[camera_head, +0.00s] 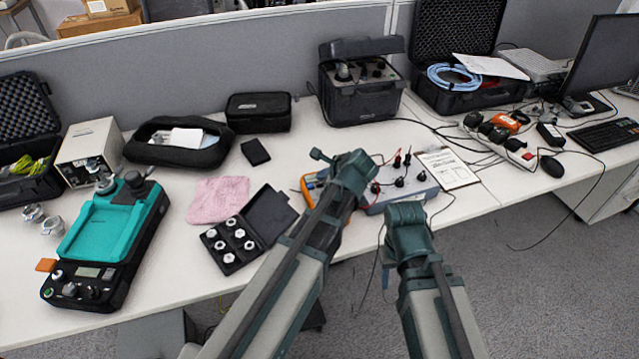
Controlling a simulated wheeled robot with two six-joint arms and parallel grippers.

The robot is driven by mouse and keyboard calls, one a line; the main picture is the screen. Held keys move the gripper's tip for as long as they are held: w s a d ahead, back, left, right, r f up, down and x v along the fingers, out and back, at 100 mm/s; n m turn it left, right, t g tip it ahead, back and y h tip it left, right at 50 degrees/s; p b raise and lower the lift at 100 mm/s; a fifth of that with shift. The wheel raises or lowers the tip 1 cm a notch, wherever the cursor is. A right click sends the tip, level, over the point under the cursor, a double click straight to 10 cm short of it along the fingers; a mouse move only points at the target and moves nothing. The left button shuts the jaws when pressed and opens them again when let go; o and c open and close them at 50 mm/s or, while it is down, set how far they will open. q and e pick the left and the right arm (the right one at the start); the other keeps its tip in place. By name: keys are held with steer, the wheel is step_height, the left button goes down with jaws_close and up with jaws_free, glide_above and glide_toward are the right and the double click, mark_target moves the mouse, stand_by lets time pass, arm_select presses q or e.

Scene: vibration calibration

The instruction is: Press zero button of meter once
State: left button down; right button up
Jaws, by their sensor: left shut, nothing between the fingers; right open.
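An orange-edged hand-held meter (309,188) lies near the middle of the table, mostly hidden behind my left arm. Its buttons cannot be made out. A grey-blue box with black knobs and leads (400,188) sits just right of it. My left gripper (320,156) is shut and empty, above the table around the meter; contact cannot be told. My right gripper (392,246) is open and empty near the table's front edge, below the grey-blue box; its fingers are hard to make out. A teal and black device (110,225) with a small display and knobs stands at the left.
A black case of metal fittings (232,242) and a pink cloth (217,199) lie left of my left arm. A printed sheet (447,168) lies right of the grey-blue box. A black instrument case (360,98) stands behind. Cables run across the right side.

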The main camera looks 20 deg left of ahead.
stand_by(0.4)
arm_select(q)
steer(key=shift+f+b, duration=0.45)
steer(key=shift+f+b, duration=0.35)
steer(key=shift+b, duration=0.05)
stand_by(0.5)
stand_by(0.3)
steer(key=shift+r+p, duration=0.8)
steer(key=shift+p, duration=0.05)
steer(key=shift+r, duration=0.1)
step_height(320, 180, up, 5)
steer(key=p, duration=0.5)
